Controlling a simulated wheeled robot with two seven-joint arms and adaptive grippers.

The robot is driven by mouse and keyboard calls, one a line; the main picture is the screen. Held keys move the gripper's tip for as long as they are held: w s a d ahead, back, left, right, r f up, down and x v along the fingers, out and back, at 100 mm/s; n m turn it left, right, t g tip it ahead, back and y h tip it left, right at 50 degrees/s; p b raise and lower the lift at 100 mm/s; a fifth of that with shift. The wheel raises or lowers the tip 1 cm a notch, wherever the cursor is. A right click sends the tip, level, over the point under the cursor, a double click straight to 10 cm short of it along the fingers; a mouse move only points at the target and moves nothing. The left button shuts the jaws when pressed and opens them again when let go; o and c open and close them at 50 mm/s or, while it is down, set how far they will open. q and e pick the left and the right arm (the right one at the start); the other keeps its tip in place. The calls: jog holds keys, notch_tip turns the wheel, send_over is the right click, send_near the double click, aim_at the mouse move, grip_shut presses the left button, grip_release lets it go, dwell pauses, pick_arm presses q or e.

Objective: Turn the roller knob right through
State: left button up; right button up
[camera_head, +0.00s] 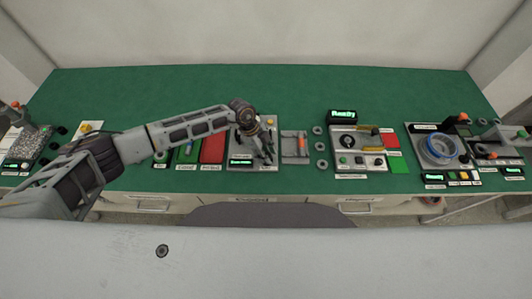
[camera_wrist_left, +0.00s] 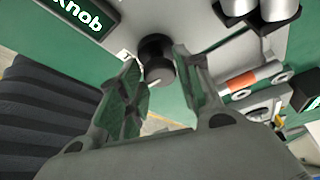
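The roller knob (camera_wrist_left: 156,58) is a short black cylinder on a light grey panel in the left wrist view. A dark screen reading "knob" (camera_wrist_left: 82,14) sits beside it. My left gripper (camera_wrist_left: 155,56) is open, with one finger on each side of the knob; whether either finger touches it I cannot tell. In the head view my left gripper (camera_head: 264,152) is over the grey panel (camera_head: 236,143) near the middle of the bench, and the knob there is hidden behind it. My right gripper is not in view.
Left of the panel lie a red tray (camera_head: 213,149) and a green tray (camera_head: 187,153). To its right is a grey fixture (camera_head: 289,154) with an orange part, then several grey rings and a station with a "Ready" screen (camera_head: 343,116). The green bench top (camera_head: 300,88) is clear at the back.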

pick_arm(q)
jog(key=c, duration=0.4)
jog(key=shift+c, duration=0.2)
